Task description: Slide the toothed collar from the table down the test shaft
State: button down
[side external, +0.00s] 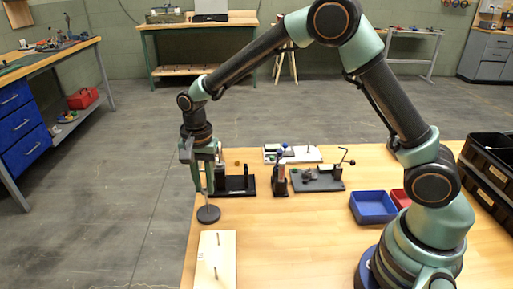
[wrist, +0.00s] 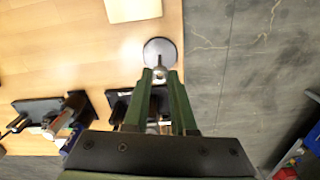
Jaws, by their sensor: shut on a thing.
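The test shaft (side external: 207,198) stands upright on a round dark base (side external: 208,214) at the table's left edge. The round base also shows in the wrist view (wrist: 160,49), just beyond my fingertips. My gripper (side external: 206,182) points down directly above the base, around the upper part of the shaft. In the wrist view my gripper (wrist: 160,76) is shut on a small grey metallic piece (wrist: 160,73), which I take as the toothed collar. Its teeth are too small to make out, and I cannot tell whether it is around the shaft or just above it.
A black fixture (side external: 236,185) stands close behind the shaft, with a small stand (side external: 280,179) and a grey plate (side external: 318,179) to its right. A pale board with pegs (side external: 215,262) lies in front. A blue bin (side external: 373,207) is farther right. The middle of the table is clear.

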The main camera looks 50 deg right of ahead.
aim_at(208, 212)
jog(key=shift+f, duration=3.4)
dwell(1.4)
jog(key=c, duration=0.7)
grip_release()
jog(key=shift+o, duration=0.2)
notch_tip(208, 212, up, 16)
dwell(0.5)
